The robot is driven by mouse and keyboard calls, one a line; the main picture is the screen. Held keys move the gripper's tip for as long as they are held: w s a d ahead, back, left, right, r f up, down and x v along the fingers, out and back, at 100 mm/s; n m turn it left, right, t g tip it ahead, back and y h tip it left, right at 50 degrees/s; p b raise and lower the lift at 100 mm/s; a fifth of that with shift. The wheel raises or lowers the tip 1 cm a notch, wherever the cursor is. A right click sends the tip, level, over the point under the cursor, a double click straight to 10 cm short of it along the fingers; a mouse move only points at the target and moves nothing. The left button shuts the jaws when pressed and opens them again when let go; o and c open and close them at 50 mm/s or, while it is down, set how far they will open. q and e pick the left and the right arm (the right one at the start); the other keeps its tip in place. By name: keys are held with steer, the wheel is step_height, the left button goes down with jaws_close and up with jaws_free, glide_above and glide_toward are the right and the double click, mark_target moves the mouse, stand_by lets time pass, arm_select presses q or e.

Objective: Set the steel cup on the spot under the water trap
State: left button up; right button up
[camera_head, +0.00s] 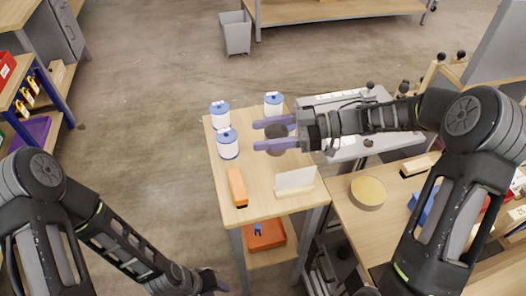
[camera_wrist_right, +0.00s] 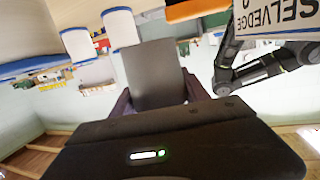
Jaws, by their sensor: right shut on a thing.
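The steel cup (camera_head: 277,131) is a small dark grey round thing between my right fingers above the small wooden table. It shows as a grey upright-sided shape in the right wrist view (camera_wrist_right: 150,72). My right gripper (camera_head: 262,135) is shut on it, with one purple finger on each side. I cannot tell how high the cup is over the table. My left gripper (camera_head: 208,281) is low at the bottom of the head view, left of the table; its jaws are not clear. I cannot pick out the water trap or the spot under it.
White-and-blue spools (camera_head: 228,144) stand on the small table (camera_head: 257,170), with an orange block (camera_head: 237,187) and a white card (camera_head: 295,182). An orange bin (camera_head: 266,235) sits below. A grey machine (camera_head: 345,152) and a bench with a yellow disc (camera_head: 367,192) are at right.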

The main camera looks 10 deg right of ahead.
steer(key=shift+f, duration=1.65)
steer(key=shift+f, duration=1.9)
steer(key=shift+f, duration=0.1)
steer(key=shift+f, duration=0.15)
steer(key=o, duration=1.4)
steer(key=shift+r, duration=0.2)
steer(key=shift+d+r, duration=0.1)
steer(key=d, duration=0.4)
steer(key=s+d+r, duration=0.1)
steer(key=d, duration=0.2)
steer(key=d+p, duration=0.1)
steer(key=d, duration=0.3)
steer(key=shift+s+d+r, duration=0.3)
steer(key=shift+s+r, duration=0.05)
